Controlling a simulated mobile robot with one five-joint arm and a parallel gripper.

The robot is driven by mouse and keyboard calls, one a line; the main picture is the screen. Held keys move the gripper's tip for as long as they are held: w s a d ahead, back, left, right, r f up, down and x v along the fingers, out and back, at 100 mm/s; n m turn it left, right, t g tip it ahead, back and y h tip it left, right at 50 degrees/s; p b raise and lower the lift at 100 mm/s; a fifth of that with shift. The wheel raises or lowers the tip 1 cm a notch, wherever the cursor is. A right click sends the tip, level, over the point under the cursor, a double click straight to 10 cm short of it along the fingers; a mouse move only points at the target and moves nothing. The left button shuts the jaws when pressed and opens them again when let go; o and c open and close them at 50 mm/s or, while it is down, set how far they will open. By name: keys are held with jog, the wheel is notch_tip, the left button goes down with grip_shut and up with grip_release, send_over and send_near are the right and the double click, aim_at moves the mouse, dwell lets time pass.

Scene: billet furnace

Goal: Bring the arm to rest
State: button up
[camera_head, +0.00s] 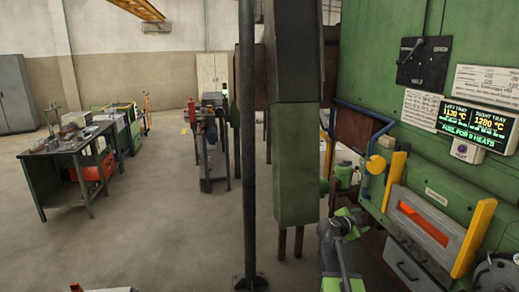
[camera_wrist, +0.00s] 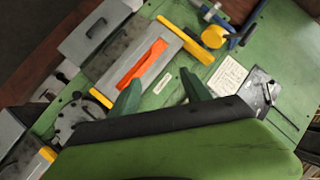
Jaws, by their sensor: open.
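My gripper (camera_wrist: 160,76) shows in the wrist view as two green fingers, spread apart with nothing between them. It is in front of the green furnace face (camera_wrist: 160,98), with the furnace door and its orange glowing slot (camera_wrist: 142,62) beyond the fingers. My arm (camera_head: 340,235) stands at the bottom of the head view, to the left of the furnace (camera_head: 385,95). I cannot make out the fingers clearly there. The glowing slot also shows in the head view (camera_head: 423,222), between yellow posts.
A dark upright pole (camera_head: 248,140) and a green column (camera_head: 297,160) stand close in front. A workbench (camera_head: 65,160) with clutter is at the left, and another bench (camera_head: 213,150) is farther back. The floor (camera_head: 165,230) between is clear.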

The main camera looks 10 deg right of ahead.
jog(key=s+a+f+n+g+y+b, duration=0.1)
jog(key=s+a+f+n+y, duration=0.15)
jog(key=a+f, duration=0.6)
jog(key=s+a+f+n+g+y+b, duration=0.1)
jog(key=s+a+f+n+y, duration=0.2)
jog(key=a, duration=1)
jog(key=s+a+f+n+g+y+b, duration=0.1)
jog(key=s+a+f+n+y+b, duration=0.15)
jog(key=a+f+n, duration=0.6)
jog(key=s+a+n+g+y+p, duration=0.1)
jog(key=s+a+n+g+y, duration=0.2)
jog(key=s+a+n, duration=0.3)
jog(key=s+a+y, duration=0.1)
jog(key=s+a, duration=0.1)
jog(key=a, duration=0.2)
jog(key=shift+s+a+f+n+g+y, duration=0.15)
jog(key=shift+s+f+n+g+y, duration=0.15)
jog(key=shift+s, duration=0.1)
jog(key=shift+c, duration=0.3)
